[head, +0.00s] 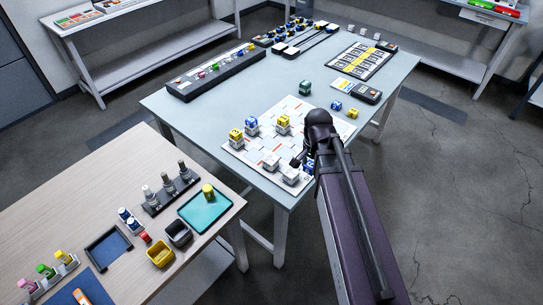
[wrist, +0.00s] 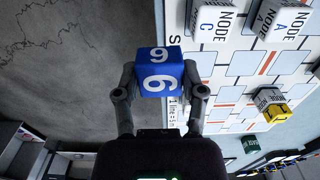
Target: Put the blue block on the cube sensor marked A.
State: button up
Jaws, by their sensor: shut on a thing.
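The blue block (wrist: 159,76), with a white 9 or 6 on its faces, is between the two fingers of my gripper (wrist: 158,88) in the wrist view. In the head view it shows partly (head: 310,167) beside my gripper (head: 304,160), at the board's near right edge. The white cube marked NODE A (wrist: 289,18) is at the wrist view's top right, its top bare. It appears to be the white cube (head: 271,162) left of my gripper in the head view, where its letter is too small to read. My gripper is apart from it.
The cube marked NODE C (wrist: 212,20) stands between my gripper and A. A cube bearing a yellow block (wrist: 276,111) is farther along the patterned board (head: 258,151). A green block (head: 305,88) and loose blue (head: 336,105) and yellow (head: 351,113) blocks sit behind.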

jog(key=b, duration=0.1)
send_over(271, 159)
jog(key=shift+s+d+f, duration=0.4)
jog(key=shift+d+f, duration=0.05)
jog(key=shift+f, duration=0.25)
jog(key=shift+w+a, duration=0.2)
jog(key=shift+a, duration=0.05)
jog(key=shift+w+a+f+b, duration=0.1)
jog(key=shift+a+f+b, duration=0.05)
jog(key=shift+f+b, duration=0.4)
jog(key=shift+w+a+f+b, duration=0.1)
jog(key=shift+a+f+b, duration=0.05)
jog(key=shift+f+b, duration=1.15)
jog(key=shift+b, duration=0.2)
jog(key=shift+s+f, duration=0.1)
jog(key=shift+f, duration=0.05)
jog(key=o, duration=1)
